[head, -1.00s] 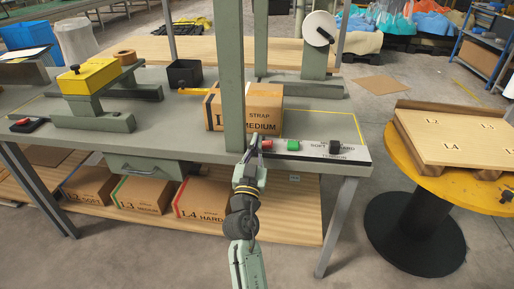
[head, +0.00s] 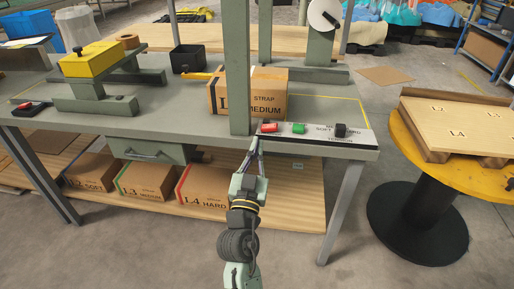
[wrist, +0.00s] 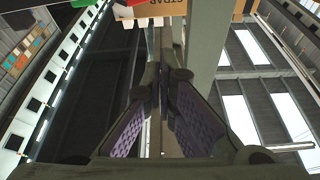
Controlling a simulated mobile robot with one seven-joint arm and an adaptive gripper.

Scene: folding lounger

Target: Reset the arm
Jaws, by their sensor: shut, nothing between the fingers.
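My gripper (head: 256,150) is shut and empty. In the head view it points up, just in front of the workbench's front edge, below the red button. In the wrist view the closed fingers (wrist: 164,80) fill the middle, with nothing between them. My arm reaches up from the bottom of the head view. A control strip with a red button (head: 268,127), a green button (head: 298,128) and a black knob (head: 341,130) lies along the bench's front edge, apart from the fingers.
The grey workbench (head: 190,122) carries a carton marked STRAP MEDIUM (head: 270,92) behind a green upright post (head: 237,60). Several cartons stand on the lower shelf (head: 300,205). A yellow round table (head: 410,150) with a wooden board stands at the right. The floor between is clear.

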